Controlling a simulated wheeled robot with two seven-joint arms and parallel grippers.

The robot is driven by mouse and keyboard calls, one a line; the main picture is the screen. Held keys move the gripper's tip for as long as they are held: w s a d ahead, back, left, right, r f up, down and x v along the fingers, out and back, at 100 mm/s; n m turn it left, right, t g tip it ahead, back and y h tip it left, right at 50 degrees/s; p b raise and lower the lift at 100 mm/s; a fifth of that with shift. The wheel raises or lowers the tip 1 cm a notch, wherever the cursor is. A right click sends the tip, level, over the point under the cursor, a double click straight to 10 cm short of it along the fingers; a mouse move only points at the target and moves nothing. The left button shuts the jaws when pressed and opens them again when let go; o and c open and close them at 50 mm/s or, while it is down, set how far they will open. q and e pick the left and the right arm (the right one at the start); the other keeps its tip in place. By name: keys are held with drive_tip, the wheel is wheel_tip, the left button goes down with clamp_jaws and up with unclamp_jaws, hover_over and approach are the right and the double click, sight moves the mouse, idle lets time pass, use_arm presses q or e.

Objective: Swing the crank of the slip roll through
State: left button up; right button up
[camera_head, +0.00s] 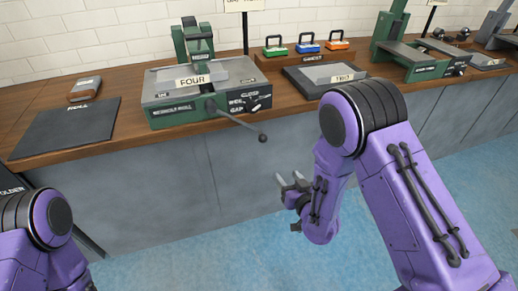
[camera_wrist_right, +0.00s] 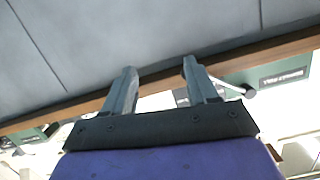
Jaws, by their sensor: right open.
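The slip roll appears to be the green and grey machine (camera_head: 170,92) with a "FOUR" sign on the bench. Its dark crank (camera_head: 236,121) sticks out from the front, slanting down to the right past the bench edge to a round knob (camera_head: 263,138). My right gripper (camera_head: 289,178) is open and empty, below and right of the knob, in front of the bench's grey face. In the right wrist view its two fingers (camera_wrist_right: 160,66) stand apart with nothing between them. A rod with a dark knob (camera_wrist_right: 249,91), likely the crank, shows right of them. My left gripper is out of frame.
The wooden bench (camera_head: 140,79) runs along the tiled wall. A dark plate (camera_head: 65,128) lies left of the machine. A dark tray (camera_head: 310,84), several coloured padlock-like items (camera_head: 308,43) and another green machine (camera_head: 415,62) stand to the right. The blue floor is clear.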

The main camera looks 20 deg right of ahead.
drive_tip(key=n+t+y, duration=0.2)
approach(265, 142)
drive_tip(key=w, duration=0.5)
drive_tip(key=w+a, duration=0.1)
drive_tip(key=w, duration=0.2)
drive_tip(key=w+a, duration=0.1)
drive_tip(key=w, duration=0.2)
drive_tip(key=shift+w, duration=0.25)
drive_tip(key=shift+f, duration=0.1)
clamp_jaws()
